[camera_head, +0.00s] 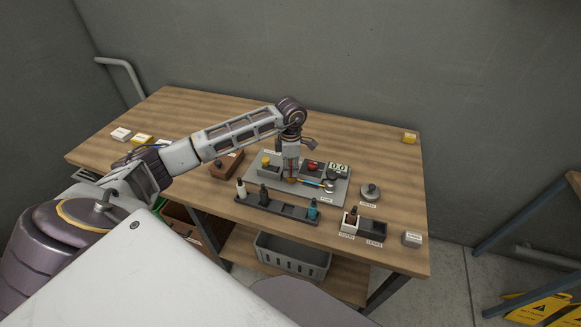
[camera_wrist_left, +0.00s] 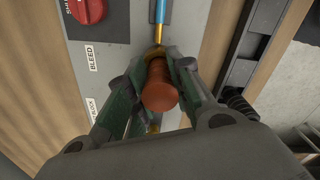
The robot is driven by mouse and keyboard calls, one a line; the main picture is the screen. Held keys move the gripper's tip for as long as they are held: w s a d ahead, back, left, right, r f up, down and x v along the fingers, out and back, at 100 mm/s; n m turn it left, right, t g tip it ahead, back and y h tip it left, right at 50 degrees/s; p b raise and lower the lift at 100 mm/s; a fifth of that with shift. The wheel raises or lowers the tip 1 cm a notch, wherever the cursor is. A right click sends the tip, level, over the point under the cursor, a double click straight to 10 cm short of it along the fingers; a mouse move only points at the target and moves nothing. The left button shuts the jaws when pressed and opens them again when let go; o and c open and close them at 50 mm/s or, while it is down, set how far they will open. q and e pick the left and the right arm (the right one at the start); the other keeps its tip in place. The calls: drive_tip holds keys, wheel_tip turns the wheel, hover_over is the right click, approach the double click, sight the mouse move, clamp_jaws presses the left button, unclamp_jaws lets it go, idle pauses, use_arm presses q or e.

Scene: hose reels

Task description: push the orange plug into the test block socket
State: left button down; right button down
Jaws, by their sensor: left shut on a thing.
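My left gripper (camera_head: 291,178) reaches down over the grey panel (camera_head: 258,183) on the workbench. In the left wrist view its two fingers (camera_wrist_left: 158,82) are shut on the orange plug (camera_wrist_left: 160,92), one on each side of its rounded end. A brass-coloured part (camera_wrist_left: 154,52) shows just beyond the plug, next to a blue and brass rod (camera_wrist_left: 160,18). The plug's far end and the test block socket are hidden under the plug and fingers, so I cannot tell how deep the plug sits. My right gripper is not in view.
A red knob (camera_wrist_left: 88,8) and a "BLEED" label (camera_wrist_left: 92,57) are close to the fingers. On the table, a dark rack (camera_head: 285,209) with several bottles stands in front of the panel. A round metal weight (camera_head: 370,192) and small boxes (camera_head: 372,231) are to the right.

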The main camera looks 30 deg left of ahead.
sight(291, 163)
use_arm(q)
drive_tip(key=shift+f, duration=0.1)
drive_tip(key=c, duration=1.3)
unclamp_jaws()
drive_tip(key=shift+r, duration=0.4)
wheel_tip(291, 163, up, 9)
drive_tip(key=shift+r+b, duration=0.1)
drive_tip(key=shift+b, duration=0.85)
drive_tip(key=shift+r, duration=1.1)
drive_tip(key=shift+s+f, duration=0.1)
